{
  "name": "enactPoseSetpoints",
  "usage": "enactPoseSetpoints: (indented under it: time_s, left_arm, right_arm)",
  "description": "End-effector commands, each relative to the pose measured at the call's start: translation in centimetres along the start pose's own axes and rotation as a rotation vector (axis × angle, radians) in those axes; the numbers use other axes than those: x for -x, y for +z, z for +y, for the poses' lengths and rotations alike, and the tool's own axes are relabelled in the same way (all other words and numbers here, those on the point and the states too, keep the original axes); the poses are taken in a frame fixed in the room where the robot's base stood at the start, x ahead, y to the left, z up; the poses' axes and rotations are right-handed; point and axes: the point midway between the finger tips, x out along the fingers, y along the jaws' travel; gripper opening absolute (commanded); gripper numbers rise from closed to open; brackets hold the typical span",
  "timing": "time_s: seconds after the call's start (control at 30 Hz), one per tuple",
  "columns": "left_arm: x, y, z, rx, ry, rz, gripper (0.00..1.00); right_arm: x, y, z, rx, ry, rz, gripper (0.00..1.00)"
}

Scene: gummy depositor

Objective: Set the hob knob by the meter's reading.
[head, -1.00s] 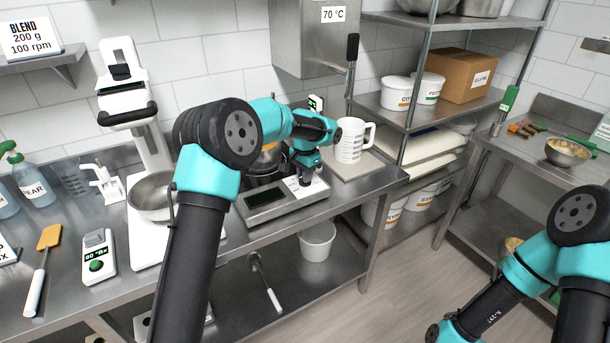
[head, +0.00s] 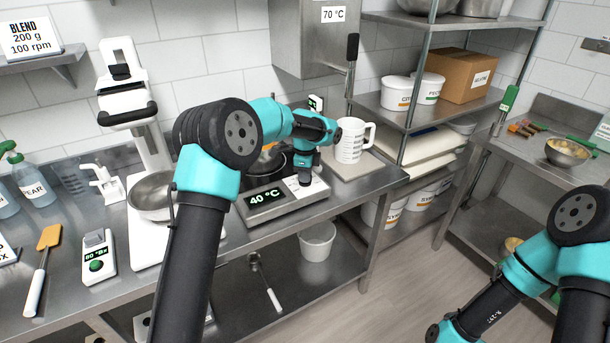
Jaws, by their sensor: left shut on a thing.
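The hob (head: 284,201) stands on the steel counter with a dark pot (head: 262,170) on it, partly hidden by my left arm. Its front display (head: 266,198) is lit and reads 40 °C. My left gripper (head: 305,182) points down at the hob's front panel, right of the display, and is shut on the hob knob, which its fingers mostly hide. The handheld meter (head: 97,252) lies on the counter at the left; its small display looks like 80 °Bx, though the first digit is hard to read. My right gripper is out of the frame; only its arm shows.
A white measuring jug (head: 352,142) stands right of the hob. A steel bowl (head: 152,195) and an orange spatula (head: 48,240) are at the left. A 70 °C label (head: 333,14) is on the steel box above. A sign (head: 33,38) reads BLEND 200 g 100 rpm.

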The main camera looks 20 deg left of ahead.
Motion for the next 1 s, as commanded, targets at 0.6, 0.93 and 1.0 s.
enactPoseSetpoints:
  time_s: [0.6, 0.93, 1.0]
  left_arm:
    - [0.06, -0.02, -0.02, -0.428, -0.001, 0.000, 0.00]
    - [0.07, -0.03, -0.01, -0.463, -0.001, 0.000, 0.00]
    - [0.07, -0.03, -0.01, -0.463, -0.001, 0.000, 0.00]
  right_arm:
    - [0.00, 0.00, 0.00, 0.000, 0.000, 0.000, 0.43]
    - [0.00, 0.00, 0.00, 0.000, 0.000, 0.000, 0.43]
    - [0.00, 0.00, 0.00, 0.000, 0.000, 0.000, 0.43]
